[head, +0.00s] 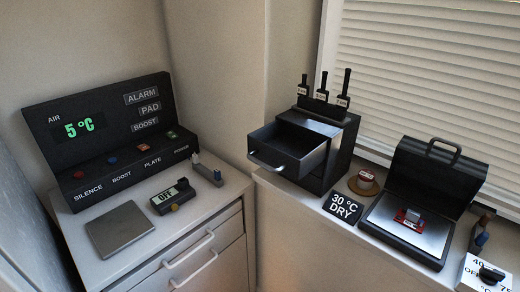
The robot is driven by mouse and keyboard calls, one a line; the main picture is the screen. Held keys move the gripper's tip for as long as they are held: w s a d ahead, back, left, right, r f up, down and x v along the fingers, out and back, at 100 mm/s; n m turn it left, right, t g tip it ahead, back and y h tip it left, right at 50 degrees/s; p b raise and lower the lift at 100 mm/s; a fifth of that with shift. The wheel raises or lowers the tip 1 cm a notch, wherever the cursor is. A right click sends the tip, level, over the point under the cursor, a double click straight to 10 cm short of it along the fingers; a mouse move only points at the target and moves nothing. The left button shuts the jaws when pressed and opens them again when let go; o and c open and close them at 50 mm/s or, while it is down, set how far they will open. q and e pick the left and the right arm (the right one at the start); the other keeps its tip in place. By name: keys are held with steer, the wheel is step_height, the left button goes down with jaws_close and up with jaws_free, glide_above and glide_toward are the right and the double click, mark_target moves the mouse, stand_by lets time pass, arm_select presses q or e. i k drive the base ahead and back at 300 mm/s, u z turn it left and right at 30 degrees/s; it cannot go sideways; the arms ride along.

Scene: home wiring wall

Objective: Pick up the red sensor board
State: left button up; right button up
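A small red board (410,217) with a pale block on it lies on the silver plate (388,224) of an open black case (438,172) at the right; it looks like the red sensor board. A second small red-and-white item (366,176) sits on a round tan base (362,187) left of the case. Neither of my grippers shows in the head view.
A black box with an open drawer (288,148) stands left of the case, with several black-handled tools on top. A "30 °C DRY" card (343,208) lies in front. A black control panel (100,140) reading 5 °C and a small display reading OFF (173,195) stand on the left cabinet.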

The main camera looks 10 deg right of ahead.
mark_target(411, 219)
steer(key=z, duration=1.55)
steer(key=k, duration=0.5)
steer(key=z, duration=0.85)
steer(key=i, duration=0.8)
steer(key=u, duration=2.25)
